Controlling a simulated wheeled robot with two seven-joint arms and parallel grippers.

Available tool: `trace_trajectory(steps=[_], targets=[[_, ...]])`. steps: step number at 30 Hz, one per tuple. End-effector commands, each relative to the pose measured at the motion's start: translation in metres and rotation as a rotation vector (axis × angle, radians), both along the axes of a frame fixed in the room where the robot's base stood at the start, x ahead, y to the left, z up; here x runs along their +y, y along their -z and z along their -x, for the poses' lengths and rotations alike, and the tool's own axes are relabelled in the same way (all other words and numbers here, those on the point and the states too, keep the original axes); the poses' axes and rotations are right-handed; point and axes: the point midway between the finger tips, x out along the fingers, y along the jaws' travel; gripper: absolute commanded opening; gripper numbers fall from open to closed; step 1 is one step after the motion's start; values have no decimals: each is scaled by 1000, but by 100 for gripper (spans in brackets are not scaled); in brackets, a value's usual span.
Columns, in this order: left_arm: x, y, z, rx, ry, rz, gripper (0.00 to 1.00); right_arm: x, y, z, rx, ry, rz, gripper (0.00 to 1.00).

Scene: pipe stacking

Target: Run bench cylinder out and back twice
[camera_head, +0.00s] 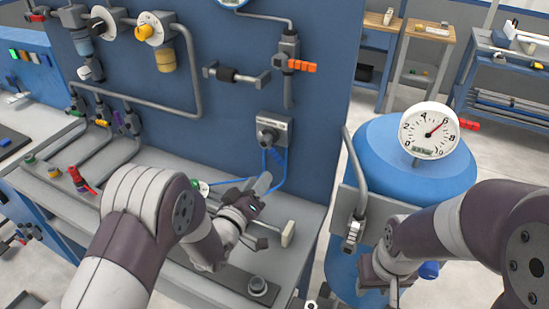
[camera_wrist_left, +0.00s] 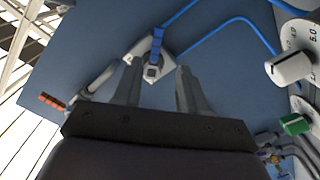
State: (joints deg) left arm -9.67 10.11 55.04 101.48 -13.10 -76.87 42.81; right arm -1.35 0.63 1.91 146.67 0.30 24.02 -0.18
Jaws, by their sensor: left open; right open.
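The bench cylinder (camera_head: 288,234) lies on the grey bench top. I see its pale end piece and a short rod; my left arm hides most of the rest. A grey valve box (camera_head: 272,132) is on the blue panel above it, with two blue hoses running down. In the left wrist view the valve (camera_wrist_left: 152,68) shows a blue lever beyond and between the fingertips. My left gripper (camera_head: 264,182) is open and empty in front of the panel, below the valve box and apart from it. My right gripper (camera_head: 394,291) is low beside the blue tank, partly hidden by its wrist.
A blue tank (camera_head: 410,180) with a white gauge (camera_head: 429,131) stands right of the panel. An orange-handled shutoff (camera_head: 300,66) and dial regulators (camera_head: 146,30) are on the panel. A red-handled fitting (camera_head: 78,178) stands at the bench's left. Further tables stand behind.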

Motion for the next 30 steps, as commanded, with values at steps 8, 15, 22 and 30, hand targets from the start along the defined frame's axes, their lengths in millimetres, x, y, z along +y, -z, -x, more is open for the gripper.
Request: trace_trajectory(steps=[8,15,22,30], targets=[[-28,-2,-66,0,2,2,42,0,-11,0,0,0,0,42],[-39,-1,-93,-1,2,4,42,0,-14,0,0,0,0,42],[-40,-1,-97,0,2,3,42,0,-14,0,0,0,0,42],[-40,-1,-96,0,2,3,0,0,-14,0,0,0,0,42]])
